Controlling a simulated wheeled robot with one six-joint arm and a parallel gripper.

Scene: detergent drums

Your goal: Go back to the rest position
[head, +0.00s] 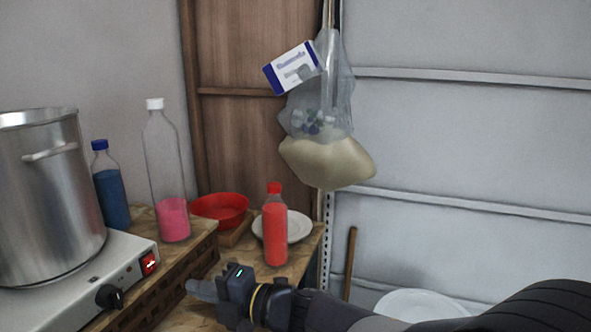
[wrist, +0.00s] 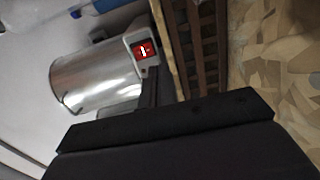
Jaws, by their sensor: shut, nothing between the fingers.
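My gripper (head: 203,290) is shut and empty at the lower middle of the head view. It points left, beside the wooden box that carries the hot plate and in front of the red bottle. My dark arm reaches in from the lower right. In the wrist view a black part of my gripper (wrist: 165,122) fills the lower half, and no gap between fingers shows there. A bottle of red liquid with a red cap (head: 275,225) stands upright just behind my gripper, apart from it in the picture.
A steel pot (head: 50,190) stands on a hot plate (head: 75,285) with a red switch (wrist: 144,50). Behind are a blue bottle (head: 111,190), a pink-filled bottle (head: 172,215), a red bowl (head: 220,207) and a white plate (head: 298,227). A bag (head: 325,120) hangs above.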

